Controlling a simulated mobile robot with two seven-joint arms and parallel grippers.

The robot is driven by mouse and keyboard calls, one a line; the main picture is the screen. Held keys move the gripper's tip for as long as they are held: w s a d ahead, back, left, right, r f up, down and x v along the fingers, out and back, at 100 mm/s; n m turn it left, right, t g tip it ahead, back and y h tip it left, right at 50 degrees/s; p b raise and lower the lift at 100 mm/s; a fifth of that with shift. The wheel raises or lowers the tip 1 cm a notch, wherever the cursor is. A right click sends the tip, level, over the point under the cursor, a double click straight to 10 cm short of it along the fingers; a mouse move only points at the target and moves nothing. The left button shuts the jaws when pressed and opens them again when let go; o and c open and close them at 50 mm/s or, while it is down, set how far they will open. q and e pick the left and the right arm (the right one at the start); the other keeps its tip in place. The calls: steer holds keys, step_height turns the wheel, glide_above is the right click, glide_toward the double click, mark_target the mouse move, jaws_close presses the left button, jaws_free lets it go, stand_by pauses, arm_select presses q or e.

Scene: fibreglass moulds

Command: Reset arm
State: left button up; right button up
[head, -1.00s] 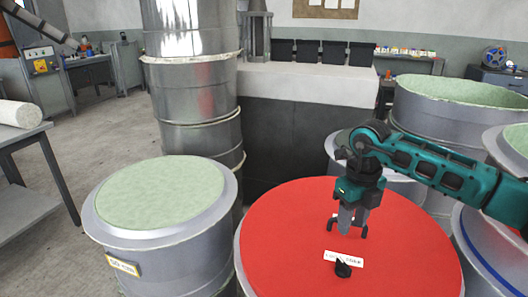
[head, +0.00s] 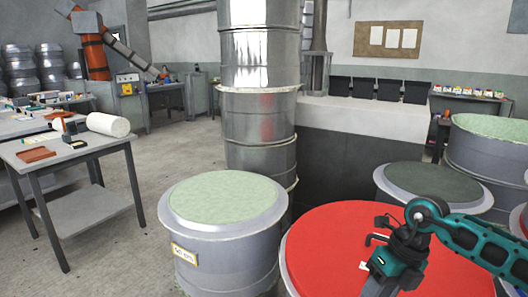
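My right arm (head: 480,240) comes in from the right. My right gripper (head: 380,274) hangs over a drum with a red top (head: 330,240), near the bottom edge of the head view. It points down and to the left. Its fingertips are cut off or hidden, so I cannot tell whether they are open or shut. A small piece of a white label (head: 363,266) shows beside the gripper; the rest of the label is hidden. My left gripper is not in view.
A green-topped drum (head: 228,203) stands left of the red one. A dark-topped drum (head: 433,185) and another green-topped drum (head: 495,140) stand behind and right. A tall metal column (head: 260,120) rises behind. A table (head: 70,150) stands left, with clear floor between.

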steer(key=s+a+r+m+t+y, duration=0.2)
steer(key=s+a+m+y, duration=0.15)
steer(key=a+y, duration=0.55)
steer(key=s+a+r+m+t+y, duration=0.25)
steer(key=a+m+y, duration=0.3)
steer(key=a, duration=0.65)
steer(key=w+d+f+m+t+h, duration=0.1)
steer(key=d+f+m+t+h, duration=0.25)
steer(key=m+t, duration=0.4)
steer(key=w+d+f+m+t+h, duration=0.1)
steer(key=d+f+m+t+h, duration=0.3)
steer(key=m, duration=0.7)
steer(key=s+d+f+m+g+h, duration=0.2)
steer(key=s+d+f+m+h, duration=0.2)
steer(key=s+f, duration=0.2)
steer(key=s+d+f+m+g+h+p, duration=0.1)
steer(key=s+d+f+m+h, duration=0.3)
steer(key=f, duration=0.4)
steer(key=shift+s+d+m+g, duration=0.65)
steer(key=shift+s+g, duration=0.15)
steer(key=shift+s, duration=0.25)
steer(key=shift+f, duration=0.1)
